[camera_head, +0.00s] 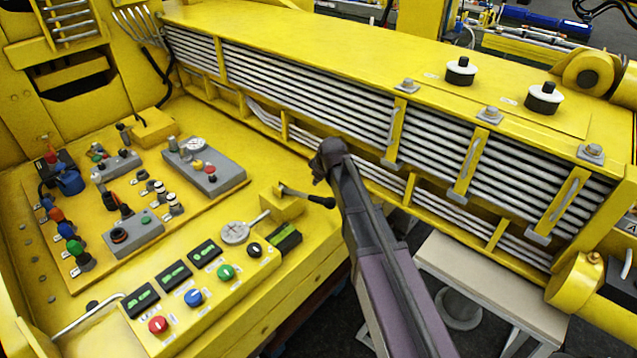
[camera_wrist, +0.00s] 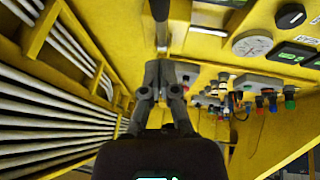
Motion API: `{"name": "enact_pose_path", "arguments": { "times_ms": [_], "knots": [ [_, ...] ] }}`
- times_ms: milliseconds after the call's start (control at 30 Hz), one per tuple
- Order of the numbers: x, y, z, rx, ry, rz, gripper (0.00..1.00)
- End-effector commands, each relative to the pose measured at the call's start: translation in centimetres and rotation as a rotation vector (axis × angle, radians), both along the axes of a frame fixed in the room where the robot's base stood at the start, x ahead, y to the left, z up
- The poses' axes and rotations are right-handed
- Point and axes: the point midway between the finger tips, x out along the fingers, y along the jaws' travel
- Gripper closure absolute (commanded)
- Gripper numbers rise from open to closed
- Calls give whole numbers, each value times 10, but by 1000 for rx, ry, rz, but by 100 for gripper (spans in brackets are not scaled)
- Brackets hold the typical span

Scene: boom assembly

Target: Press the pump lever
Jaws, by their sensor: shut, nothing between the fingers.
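The pump lever (camera_head: 310,197) is a thin rod with a black handle. It sticks out to the right from a yellow block (camera_head: 281,205) at the right edge of the control panel. In the wrist view the lever (camera_wrist: 160,12) shows at the top centre, straight ahead of the fingers. My gripper (camera_head: 328,155) is shut and empty. In the head view its tip appears above and slightly right of the lever's handle. In the wrist view the gripper (camera_wrist: 165,70) has its fingertips close below the lever; I cannot tell whether they touch.
A round gauge (camera_head: 235,232) and a row of coloured buttons (camera_head: 193,297) lie left of the lever. A yellow boom with grey pipes (camera_head: 310,85) runs behind my gripper. A pale stool or table (camera_head: 490,285) stands on the right.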

Motion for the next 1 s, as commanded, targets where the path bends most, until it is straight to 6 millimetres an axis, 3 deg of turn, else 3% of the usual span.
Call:
{"name": "enact_pose_path", "arguments": {
  "times_ms": [367, 600, 1000],
  "knots": [
    [13, 8, -33, 0, 0, 0, 100],
    [10, 0, -51, 0, 0, 0, 100],
    [10, -7, -65, 0, 0, 0, 100]
  ]
}}
